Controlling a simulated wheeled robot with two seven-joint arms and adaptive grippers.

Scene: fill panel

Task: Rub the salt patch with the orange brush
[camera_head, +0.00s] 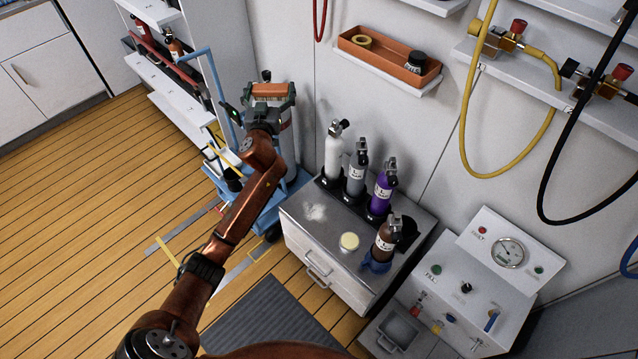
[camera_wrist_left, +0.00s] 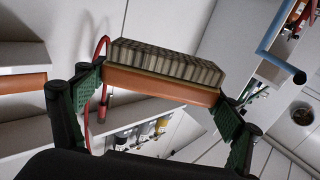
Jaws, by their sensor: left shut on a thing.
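My left gripper (camera_head: 269,103) is shut on the orange brush (camera_head: 271,89), held up in the air behind and left of the grey-topped cabinet. In the left wrist view the brush (camera_wrist_left: 160,86) lies between the two green finger pads, its pale bristles facing away from the palm. The salt patch (camera_head: 315,211) is a whitish smear on the left part of the cabinet top (camera_head: 328,239). The brush is well apart from it. My right gripper is not in view.
White, grey and purple bottles (camera_head: 382,187) stand along the cabinet's back. A blue cart (camera_head: 295,185) is left of the cabinet. An orange tray (camera_head: 380,62) sits on a wall shelf.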

